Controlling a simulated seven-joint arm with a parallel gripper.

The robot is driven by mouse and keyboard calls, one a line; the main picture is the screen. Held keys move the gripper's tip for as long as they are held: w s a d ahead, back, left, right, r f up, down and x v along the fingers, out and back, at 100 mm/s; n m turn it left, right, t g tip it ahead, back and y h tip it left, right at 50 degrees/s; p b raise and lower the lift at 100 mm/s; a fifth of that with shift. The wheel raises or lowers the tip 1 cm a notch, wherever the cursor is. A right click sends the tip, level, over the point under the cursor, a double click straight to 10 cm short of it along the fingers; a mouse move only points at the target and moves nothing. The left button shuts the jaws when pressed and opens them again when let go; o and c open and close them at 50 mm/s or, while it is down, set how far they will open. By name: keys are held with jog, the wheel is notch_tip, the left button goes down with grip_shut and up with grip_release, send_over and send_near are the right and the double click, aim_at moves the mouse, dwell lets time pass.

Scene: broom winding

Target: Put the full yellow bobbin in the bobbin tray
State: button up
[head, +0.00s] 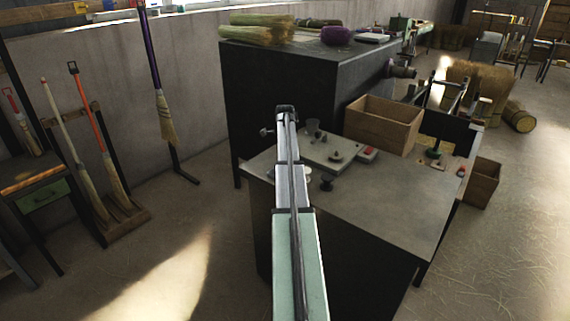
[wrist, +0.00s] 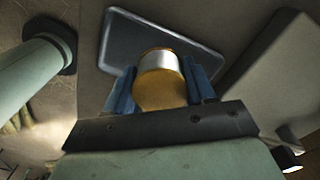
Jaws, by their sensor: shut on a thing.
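The yellow bobbin (wrist: 160,90), with a silvery band near its far end, is between the two blue fingers of my gripper (wrist: 162,84) in the wrist view. The fingers are shut on its sides. Beyond it lies a dark grey, rounded rectangular tray (wrist: 118,30) with a paler rim, which looks like the bobbin tray. The bobbin overlaps the tray in the picture; I cannot tell its height above it or whether they touch. In the head view my own arm hides the gripper, bobbin and tray.
A grey workbench (head: 385,195) carries a plate with small fittings (head: 335,152) and an open wooden box (head: 384,125). A tall dark cabinet (head: 290,85) stands behind. A large grey block (wrist: 265,75) lies right of the tray in the wrist view. The bench's front right is clear.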

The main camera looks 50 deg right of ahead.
jog(key=shift+f, duration=0.7)
jog(key=shift+f, duration=0.15)
jog(key=o, duration=0.7)
jog(key=shift+o, duration=0.2)
notch_tip(320, 180, up, 12)
jog(key=shift+r, duration=0.15)
